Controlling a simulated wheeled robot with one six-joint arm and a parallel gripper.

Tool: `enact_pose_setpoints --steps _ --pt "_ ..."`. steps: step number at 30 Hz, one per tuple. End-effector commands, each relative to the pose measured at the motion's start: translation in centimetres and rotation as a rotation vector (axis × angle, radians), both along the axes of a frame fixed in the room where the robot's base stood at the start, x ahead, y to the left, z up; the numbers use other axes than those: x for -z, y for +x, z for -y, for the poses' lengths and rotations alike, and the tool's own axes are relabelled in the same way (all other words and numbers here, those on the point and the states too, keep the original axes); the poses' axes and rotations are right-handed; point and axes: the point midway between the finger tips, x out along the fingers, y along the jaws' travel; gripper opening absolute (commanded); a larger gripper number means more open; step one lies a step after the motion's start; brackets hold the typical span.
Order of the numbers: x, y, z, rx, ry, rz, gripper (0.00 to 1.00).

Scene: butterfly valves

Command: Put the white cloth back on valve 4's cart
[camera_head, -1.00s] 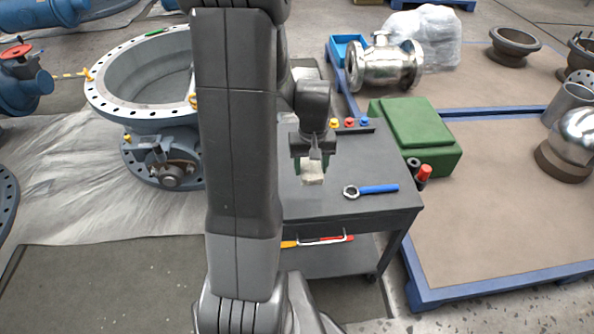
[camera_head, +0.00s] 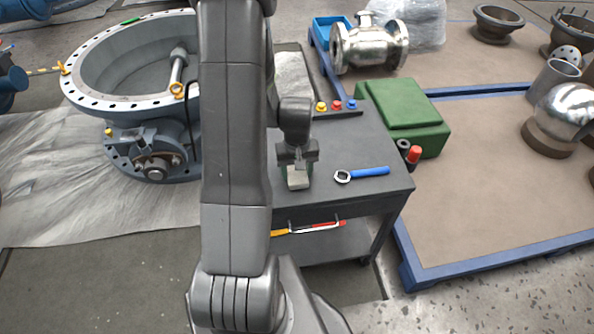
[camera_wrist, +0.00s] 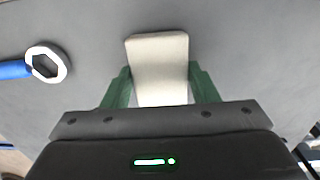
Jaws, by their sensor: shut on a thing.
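The white cloth (camera_wrist: 158,68) is a pale folded pad between the green fingers of my gripper (camera_wrist: 158,90) in the wrist view. My gripper also shows in the head view (camera_head: 298,180), pointing down over the dark grey cart (camera_head: 345,202), left of the blue-handled wrench. It is shut on the cloth. The cloth (camera_head: 298,183) is small in the head view, at or just above the cart top; I cannot tell whether it touches. My arm hides the cart's left part. A large valve (camera_head: 82,95) with a wide flanged ring stands left of the cart.
The wrench (camera_head: 362,174) lies on the cart top; its ring end (camera_wrist: 47,64) shows in the wrist view. A green case (camera_head: 404,115) stands right of the cart. The top's front right is clear.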

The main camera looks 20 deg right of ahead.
Motion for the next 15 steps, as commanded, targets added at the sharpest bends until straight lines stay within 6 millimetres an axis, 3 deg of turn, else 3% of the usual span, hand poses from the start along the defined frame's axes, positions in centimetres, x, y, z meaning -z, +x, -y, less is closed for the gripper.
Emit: enact_pose_setpoints --steps 9,10,12,13,15 --pt "0.38 0.02 0.01 0.0 0.0 0.001 0.35" --pt "0.35 0.03 0.02 0.0 0.0 0.001 0.56" --pt "0.23 0.03 0.02 0.0 0.0 0.001 0.69" --pt "0.23 0.03 0.02 0.0 0.0 0.001 0.75" --pt "0.23 0.03 0.02 0.0 0.0 0.001 0.75"
